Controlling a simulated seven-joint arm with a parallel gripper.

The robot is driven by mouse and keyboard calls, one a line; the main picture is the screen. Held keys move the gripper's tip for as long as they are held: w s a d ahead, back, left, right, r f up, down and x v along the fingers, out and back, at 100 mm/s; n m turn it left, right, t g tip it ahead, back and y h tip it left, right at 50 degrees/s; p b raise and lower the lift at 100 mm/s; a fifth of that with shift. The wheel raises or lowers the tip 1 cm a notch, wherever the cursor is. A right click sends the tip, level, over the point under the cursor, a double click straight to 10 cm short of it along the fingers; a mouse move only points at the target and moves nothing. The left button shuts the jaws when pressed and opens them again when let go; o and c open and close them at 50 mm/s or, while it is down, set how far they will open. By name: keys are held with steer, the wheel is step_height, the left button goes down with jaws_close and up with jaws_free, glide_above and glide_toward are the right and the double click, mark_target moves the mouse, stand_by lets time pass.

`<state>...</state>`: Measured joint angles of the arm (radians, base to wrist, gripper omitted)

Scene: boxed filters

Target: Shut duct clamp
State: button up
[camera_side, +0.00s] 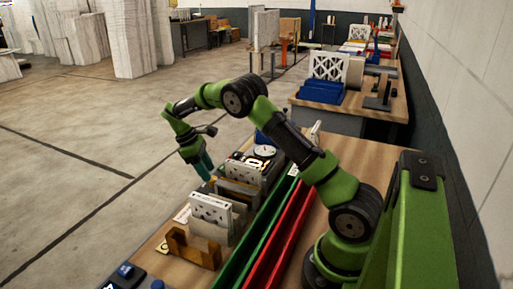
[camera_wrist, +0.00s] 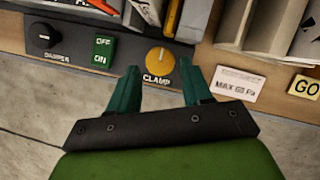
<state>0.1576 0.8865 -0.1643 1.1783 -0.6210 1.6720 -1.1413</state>
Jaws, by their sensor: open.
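The clamp control is a round yellow knob (camera_wrist: 160,57) on a dark panel (camera_wrist: 75,60), with the word CLAMP printed below it in the wrist view. My gripper (camera_wrist: 160,78) is open, its two teal fingers apart on either side of the CLAMP label, with nothing between them. The knob lies just beyond the fingertips, roughly centred; I cannot tell the exact gap. In the side view my gripper (camera_side: 203,170) hangs at the bench's left edge, beside the filter rack. The duct clamp itself I cannot make out.
Left of the knob are a black DAMPER knob (camera_wrist: 43,37) and a green OFF/ON switch (camera_wrist: 104,50). Right are a MAX label (camera_wrist: 238,83) and a yellow GO tag (camera_wrist: 303,88). Boxed filters (camera_side: 211,209) stand in the rack; green (camera_side: 258,230) and red (camera_side: 283,240) trays lie alongside.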

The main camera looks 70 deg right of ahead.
steer(key=shift+x, duration=1.35)
steer(key=shift+c, duration=0.4)
steer(key=c, duration=0.7)
steer(key=shift+o, duration=0.2)
steer(key=shift+m, duration=0.3)
steer(key=m, duration=0.1)
steer(key=m+y, duration=0.1)
steer(key=shift+w+d+m, duration=0.1)
steer(key=shift+d+m, duration=0.1)
steer(key=shift+m, duration=0.2)
steer(key=m+y, duration=0.1)
steer(key=m, duration=0.2)
steer(key=shift+d+m+y, duration=0.1)
steer(key=shift+m+y, duration=0.2)
steer(key=shift+y, duration=0.1)
steer(key=m+y, duration=0.1)
steer(key=m, duration=0.2)
steer(key=m+t+y, duration=0.1)
steer(key=m, duration=0.2)
steer(key=shift+d+r, duration=0.1)
steer(key=shift+d, duration=0.05)
steer(key=shift+m, duration=0.3)
